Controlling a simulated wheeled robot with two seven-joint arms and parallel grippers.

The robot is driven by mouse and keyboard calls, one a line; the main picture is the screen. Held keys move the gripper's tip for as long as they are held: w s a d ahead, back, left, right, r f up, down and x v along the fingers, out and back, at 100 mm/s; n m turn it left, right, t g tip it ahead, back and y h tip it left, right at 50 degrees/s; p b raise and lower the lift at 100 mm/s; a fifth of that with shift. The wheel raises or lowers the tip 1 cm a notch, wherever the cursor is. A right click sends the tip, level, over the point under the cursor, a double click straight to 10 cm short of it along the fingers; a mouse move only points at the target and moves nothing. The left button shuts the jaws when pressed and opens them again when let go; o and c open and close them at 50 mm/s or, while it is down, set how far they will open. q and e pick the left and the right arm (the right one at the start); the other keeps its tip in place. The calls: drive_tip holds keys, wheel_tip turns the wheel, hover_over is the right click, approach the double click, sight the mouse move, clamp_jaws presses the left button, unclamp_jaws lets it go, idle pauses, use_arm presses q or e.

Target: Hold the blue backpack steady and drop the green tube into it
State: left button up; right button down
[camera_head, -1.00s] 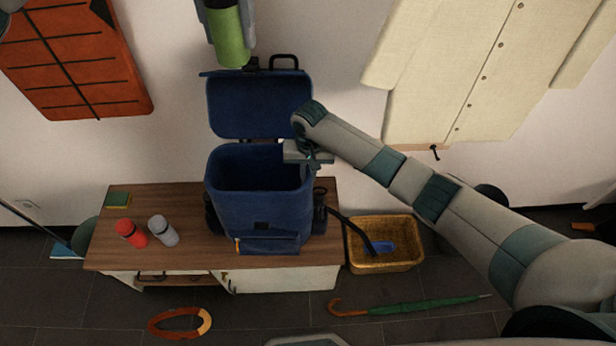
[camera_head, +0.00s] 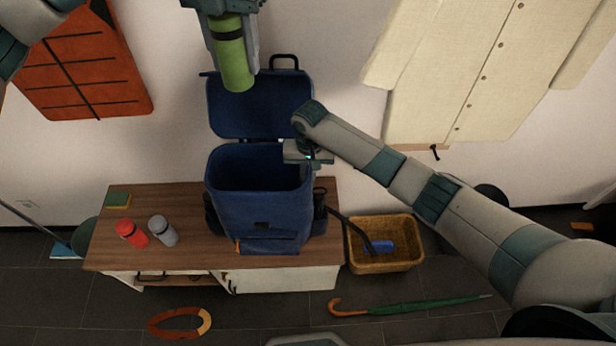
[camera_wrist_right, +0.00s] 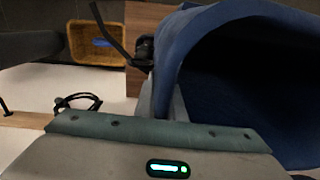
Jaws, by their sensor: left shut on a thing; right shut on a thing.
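The blue backpack (camera_head: 262,215) stands upright on the wooden cabinet with its lid flap raised behind and its mouth open upward. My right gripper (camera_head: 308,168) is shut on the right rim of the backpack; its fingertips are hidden. In the right wrist view the backpack's rim and dark inside (camera_wrist_right: 240,75) fill the right side. The green tube (camera_head: 235,62) hangs upright, tilted slightly, in my left gripper (camera_head: 231,28), which is shut on its upper part. The tube is in front of the raised flap in the picture, above the backpack's mouth and apart from it.
A green umbrella (camera_head: 410,306) and an orange-brown ring (camera_head: 180,323) lie on the floor.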

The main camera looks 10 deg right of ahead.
sight(230, 32)
use_arm(q)
drive_tip(key=shift+f, duration=3.65)
drive_tip(key=o, duration=1.4)
drive_tip(key=shift+c, duration=0.2)
drive_tip(key=shift+r, duration=0.1)
wheel_tip(230, 32, up, 12)
drive_tip(key=shift+f, duration=0.1)
use_arm(e)
drive_tip(key=c, duration=1.8)
unclamp_jaws()
drive_tip(key=shift+o, duration=0.2)
